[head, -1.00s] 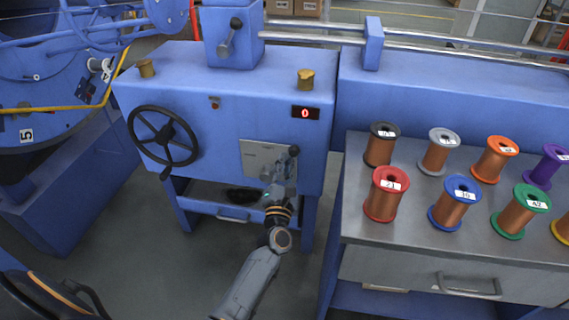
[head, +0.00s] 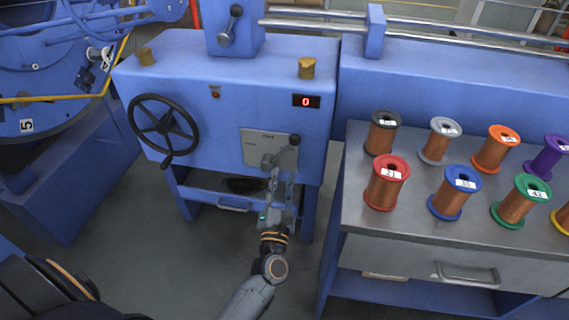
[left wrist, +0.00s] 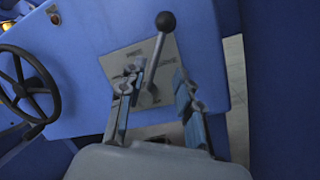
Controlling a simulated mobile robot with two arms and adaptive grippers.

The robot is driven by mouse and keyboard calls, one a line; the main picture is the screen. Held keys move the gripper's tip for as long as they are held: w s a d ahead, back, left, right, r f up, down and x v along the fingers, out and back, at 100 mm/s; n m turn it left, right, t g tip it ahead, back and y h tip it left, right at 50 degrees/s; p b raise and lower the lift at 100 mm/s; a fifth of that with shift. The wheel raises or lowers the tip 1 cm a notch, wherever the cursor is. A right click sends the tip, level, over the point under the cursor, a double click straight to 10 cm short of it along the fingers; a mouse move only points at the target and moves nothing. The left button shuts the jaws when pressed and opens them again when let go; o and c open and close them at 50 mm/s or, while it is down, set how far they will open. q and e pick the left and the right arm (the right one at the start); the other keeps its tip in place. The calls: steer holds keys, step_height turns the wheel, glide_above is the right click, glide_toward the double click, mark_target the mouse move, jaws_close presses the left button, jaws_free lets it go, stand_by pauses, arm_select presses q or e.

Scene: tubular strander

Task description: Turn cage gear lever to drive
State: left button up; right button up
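The lever (head: 275,158) sits on a grey plate (head: 254,148) on the front of the blue machine. Its arm slants up and right to a black ball knob (head: 294,139). The plate's lettering is too small to read. My left gripper (head: 281,175) is just below the lever, fingers pointing up towards it. In the left wrist view the gripper (left wrist: 156,75) is open. The lever's arm (left wrist: 155,62) appears between the two fingers, with its knob (left wrist: 166,22) beyond the tips. I see no clear contact. My right gripper is not in view.
A black handwheel (head: 163,130) is left of the plate. A red display (head: 306,101) reads 0. A second lever (head: 231,25) is on the upper box. A metal-topped bench (head: 400,212) with several copper spools stands at right.

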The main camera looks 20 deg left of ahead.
arm_select(q)
steer(key=shift+v, duration=1.6)
